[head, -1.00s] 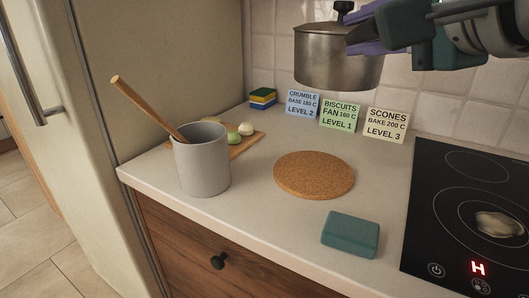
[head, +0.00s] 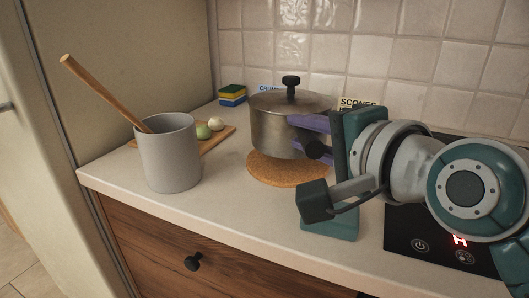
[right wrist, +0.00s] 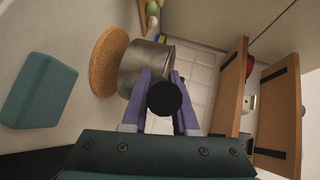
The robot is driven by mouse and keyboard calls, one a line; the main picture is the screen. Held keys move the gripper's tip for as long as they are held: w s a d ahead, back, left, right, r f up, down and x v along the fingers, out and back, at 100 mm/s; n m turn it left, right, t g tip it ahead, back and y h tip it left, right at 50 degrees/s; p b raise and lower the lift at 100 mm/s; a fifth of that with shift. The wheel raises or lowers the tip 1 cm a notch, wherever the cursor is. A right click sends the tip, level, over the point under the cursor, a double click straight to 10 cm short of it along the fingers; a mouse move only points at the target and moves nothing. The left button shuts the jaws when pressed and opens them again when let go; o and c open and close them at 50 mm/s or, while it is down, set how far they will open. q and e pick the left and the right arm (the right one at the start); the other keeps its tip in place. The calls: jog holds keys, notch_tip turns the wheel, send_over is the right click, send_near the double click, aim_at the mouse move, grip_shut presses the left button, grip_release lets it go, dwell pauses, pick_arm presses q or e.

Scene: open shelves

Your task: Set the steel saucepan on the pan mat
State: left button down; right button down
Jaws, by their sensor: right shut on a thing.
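The steel saucepan (head: 275,127), with its lid and black knob on, is upright above the cork pan mat (head: 288,176). In the right wrist view the saucepan (right wrist: 142,64) is beside the face of the mat (right wrist: 105,62). It looks very low over the mat; I cannot tell whether they touch. My right gripper (head: 305,130) comes from the right, with its purple fingers shut on the saucepan's black handle (right wrist: 164,98). My left gripper is not in view.
A grey crock (head: 170,158) with a wooden spoon stands left of the mat. The hob (head: 405,243) is right.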

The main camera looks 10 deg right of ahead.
jog(key=shift+f+b, duration=0.55)
jog(key=shift+f, duration=1.35)
jog(key=c, duration=0.7)
grip_release()
jog(key=shift+f, duration=0.15)
